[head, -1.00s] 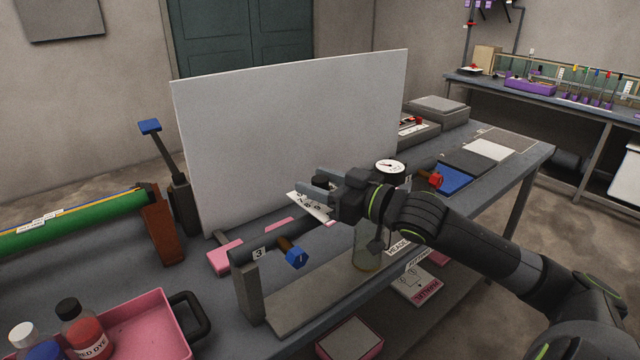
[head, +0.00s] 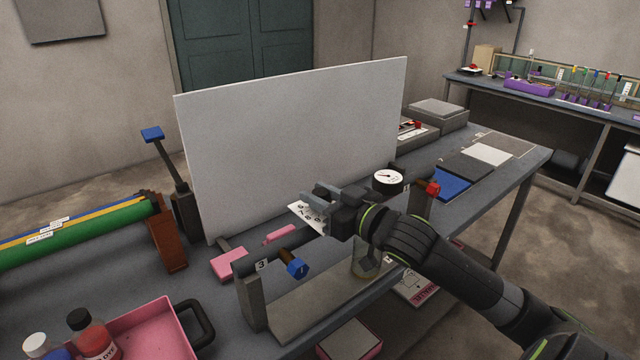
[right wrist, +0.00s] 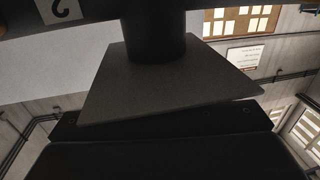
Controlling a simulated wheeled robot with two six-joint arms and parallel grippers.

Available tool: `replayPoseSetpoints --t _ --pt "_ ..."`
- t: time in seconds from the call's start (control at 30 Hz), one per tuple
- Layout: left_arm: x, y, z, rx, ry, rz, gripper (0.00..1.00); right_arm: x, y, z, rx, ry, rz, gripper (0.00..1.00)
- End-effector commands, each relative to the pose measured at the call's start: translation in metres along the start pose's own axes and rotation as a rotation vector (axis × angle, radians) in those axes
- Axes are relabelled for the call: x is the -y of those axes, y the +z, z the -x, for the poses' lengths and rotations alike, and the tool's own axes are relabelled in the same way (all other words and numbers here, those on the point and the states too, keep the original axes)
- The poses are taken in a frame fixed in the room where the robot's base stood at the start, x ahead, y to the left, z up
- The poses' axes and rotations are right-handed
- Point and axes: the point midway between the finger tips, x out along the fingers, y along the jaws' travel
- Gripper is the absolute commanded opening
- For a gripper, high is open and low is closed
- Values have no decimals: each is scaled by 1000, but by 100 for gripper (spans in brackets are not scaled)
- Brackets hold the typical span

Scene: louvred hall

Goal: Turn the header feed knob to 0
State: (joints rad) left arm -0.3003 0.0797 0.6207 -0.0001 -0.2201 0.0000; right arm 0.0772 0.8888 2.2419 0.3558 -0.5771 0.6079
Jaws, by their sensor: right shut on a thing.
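A white dial plate (head: 307,216) with black digits shows in the head view, just below and left of my right gripper (head: 320,197). My right gripper is shut on the header feed knob at this plate; its fingers and wrist hide the knob in the head view. Which digit the knob points to cannot be read. In the right wrist view a dark round stem (right wrist: 154,38) stands above a grey flat plate (right wrist: 170,85), with my dark gripper body filling the bottom. My left gripper is not in view.
A header pipe with a blue valve handle (head: 297,269) and a "3" label lies left of the dial. A round gauge (head: 387,181) and a red handle (head: 432,188) are to its right. A large white panel (head: 295,140) stands behind. A pink tray (head: 150,325) holds bottles at front left.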

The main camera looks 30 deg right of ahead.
Motion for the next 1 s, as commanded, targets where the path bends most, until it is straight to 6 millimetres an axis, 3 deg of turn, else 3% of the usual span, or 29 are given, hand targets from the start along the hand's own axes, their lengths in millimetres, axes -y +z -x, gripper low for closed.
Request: replayPoseSetpoints --t 0.03,0.1,0.4,1.0 --pt "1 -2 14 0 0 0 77 2 -6 0 -1 26 -11 6" --pt "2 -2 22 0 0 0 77 2 -6 0 0 69 -11 6" --pt "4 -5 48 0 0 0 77 1 -3 0 2 269 -10 6" --pt "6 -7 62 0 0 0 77 1 0 0 3 590 -3 6"
